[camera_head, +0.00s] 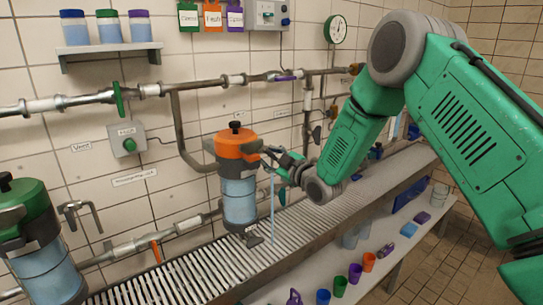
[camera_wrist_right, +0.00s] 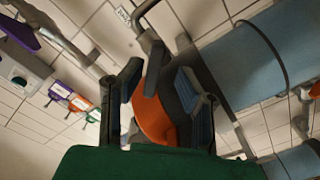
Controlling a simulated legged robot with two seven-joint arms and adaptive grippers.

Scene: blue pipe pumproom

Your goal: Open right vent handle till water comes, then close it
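The right canister (camera_head: 240,195) has an orange top (camera_head: 237,145) and a blue transparent body. Its vent handle (camera_head: 270,152) is on the right side, partly hidden by my right gripper (camera_head: 287,166). A thin blue water stream (camera_head: 272,210) falls from beside the handle to the grating. In the right wrist view, my right gripper's fingers (camera_wrist_right: 160,92) are spread apart. A dark grey handle part (camera_wrist_right: 152,62) and the orange top (camera_wrist_right: 158,105) show between them; contact is unclear. The blue canister body (camera_wrist_right: 240,65) is to the right. My left gripper is out of view.
A green-topped canister (camera_head: 35,240) with a grey handle (camera_head: 80,215) stands at left. The slatted drain grating (camera_head: 190,278) runs below. A pipe (camera_head: 200,85) and a green-button box (camera_head: 128,142) are on the wall. Several coloured cups stand on the lower shelf (camera_head: 385,250).

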